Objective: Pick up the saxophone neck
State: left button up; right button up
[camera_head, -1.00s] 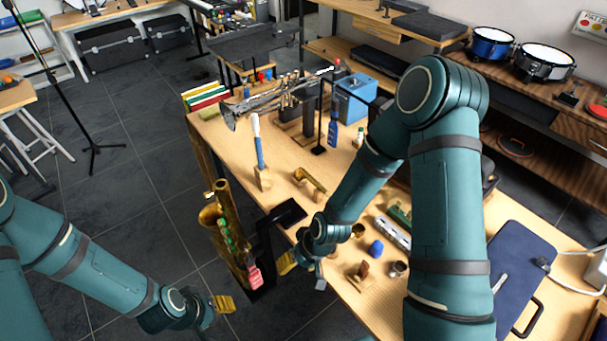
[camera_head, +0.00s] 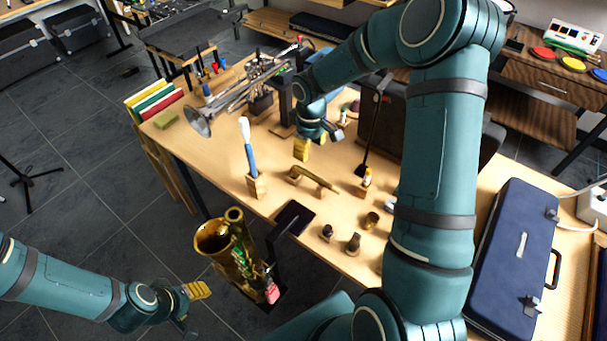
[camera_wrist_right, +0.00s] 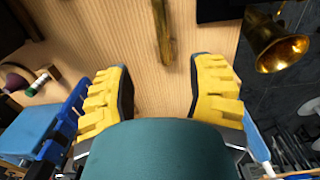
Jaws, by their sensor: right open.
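The saxophone neck (camera_head: 326,180) is a thin, curved brass tube resting on small wooden supports on the light wooden table. Part of a brass tube, seemingly the neck, shows at the top of the right wrist view (camera_wrist_right: 163,30), beyond the fingertips. My right gripper (camera_head: 318,142) is open and empty, just behind the neck in the head view. Its two yellow-padded fingers stand wide apart in the wrist view (camera_wrist_right: 160,88), with bare table between them. My left gripper (camera_head: 191,305) appears open and empty, left of the saxophone and away from the table.
The brass saxophone (camera_head: 235,255) stands off the table's front edge. A blue-handled brush (camera_head: 249,155) stands upright in a wooden block left of the neck. A trumpet (camera_head: 235,98) lies behind.

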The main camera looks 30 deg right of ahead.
aim_at(309, 173)
notch_tip(309, 173, down, 13)
jog(key=shift+s+a+b, duration=0.1)
jog(key=shift+b, duration=0.8)
grip_shut()
jog(key=shift+r, duration=0.1)
